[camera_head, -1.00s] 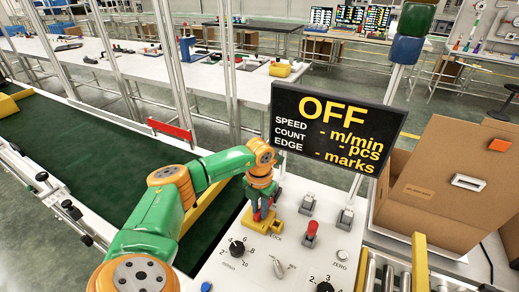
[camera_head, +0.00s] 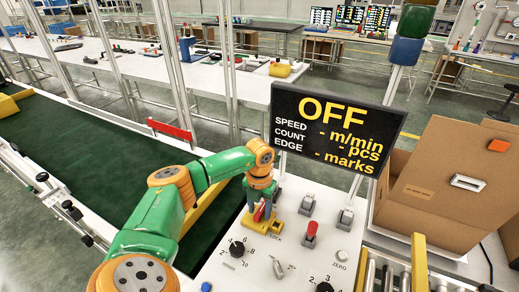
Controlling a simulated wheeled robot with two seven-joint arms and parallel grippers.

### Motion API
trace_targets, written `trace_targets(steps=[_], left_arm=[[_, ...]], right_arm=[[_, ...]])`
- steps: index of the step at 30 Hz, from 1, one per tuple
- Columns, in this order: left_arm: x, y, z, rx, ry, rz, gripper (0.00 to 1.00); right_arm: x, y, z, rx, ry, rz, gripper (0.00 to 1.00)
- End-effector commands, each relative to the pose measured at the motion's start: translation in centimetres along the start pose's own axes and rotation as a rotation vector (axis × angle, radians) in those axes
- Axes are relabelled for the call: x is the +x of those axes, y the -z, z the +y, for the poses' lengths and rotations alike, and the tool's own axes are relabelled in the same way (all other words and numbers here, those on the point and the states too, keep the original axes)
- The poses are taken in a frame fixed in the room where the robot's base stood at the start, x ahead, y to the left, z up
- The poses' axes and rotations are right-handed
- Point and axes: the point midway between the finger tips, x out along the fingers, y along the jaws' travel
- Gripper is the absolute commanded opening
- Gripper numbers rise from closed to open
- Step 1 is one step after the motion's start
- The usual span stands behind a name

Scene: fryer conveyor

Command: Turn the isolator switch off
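The isolator switch is a red handle (camera_head: 259,213) on a yellow base plate (camera_head: 249,226), on the white control panel (camera_head: 215,265). My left gripper (camera_head: 261,208) points down at it from above, with its fingers on either side of the red handle. It looks shut on the handle, and the fingers partly hide it. The dark display (camera_head: 338,128) behind the panel reads OFF in large yellow letters, with dashes for speed, count and edge. My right gripper is not in view.
The panel also bears a black knob (camera_head: 237,249), a red-tipped lever (camera_head: 311,230), a grey toggle (camera_head: 307,203) and another knob (camera_head: 325,287). A green conveyor belt (camera_head: 90,165) lies to the left. A cardboard box (camera_head: 430,190) stands to the right.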

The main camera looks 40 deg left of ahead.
Motion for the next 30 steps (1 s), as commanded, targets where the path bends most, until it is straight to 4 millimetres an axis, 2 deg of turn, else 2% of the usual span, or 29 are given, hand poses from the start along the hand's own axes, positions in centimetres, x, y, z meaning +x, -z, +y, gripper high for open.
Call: trace_targets(steps=[9,18,21,30], left_arm=[[-0.3,0.0,0.0,0.002,0.000,0.000,0.53],[-6.0,-0.1,-0.1,0.001,0.002,-0.003,0.53],[-6.9,0.0,0.0,0.001,0.000,0.000,0.53],[-7.1,0.0,0.0,0.001,0.000,0.001,0.53]], right_arm=[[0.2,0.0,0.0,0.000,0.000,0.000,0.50],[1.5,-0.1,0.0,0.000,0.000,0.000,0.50],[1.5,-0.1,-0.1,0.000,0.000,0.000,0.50],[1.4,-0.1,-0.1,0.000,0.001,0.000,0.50]])
